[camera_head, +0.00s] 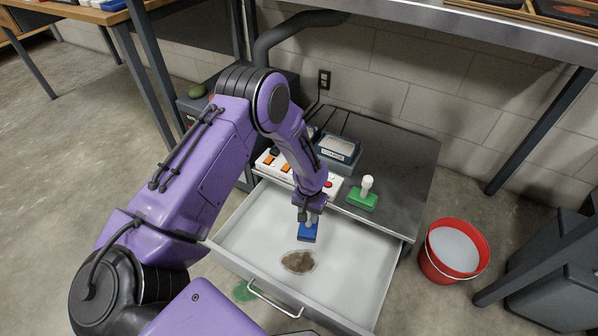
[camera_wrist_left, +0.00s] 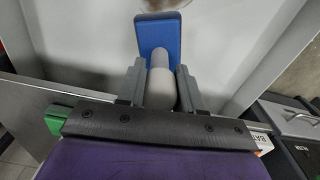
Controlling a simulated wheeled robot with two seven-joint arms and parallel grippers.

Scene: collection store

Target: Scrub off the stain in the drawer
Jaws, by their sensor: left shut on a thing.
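The drawer (camera_head: 345,265) is pulled open, with a white inside. A brown stain (camera_head: 299,262) with a pale edge lies on its floor, nearer the front. My left gripper (camera_head: 307,219) is shut on the pale handle of a blue scrubber (camera_head: 307,233). The blue head hangs over the drawer, just behind the stain. I cannot tell whether it touches the floor. In the left wrist view the fingers clasp the grey handle (camera_wrist_left: 161,88), with the blue head (camera_wrist_left: 160,32) beyond and part of the stain (camera_wrist_left: 166,5) at the top edge. My right gripper is out of view.
A green scrubber (camera_head: 363,196) with a white knob stands on the dark cabinet top (camera_head: 405,160), near a labelled box (camera_head: 338,152) and a power strip (camera_head: 274,168). A red bucket (camera_head: 453,252) stands on the floor at right. The drawer's right part is clear.

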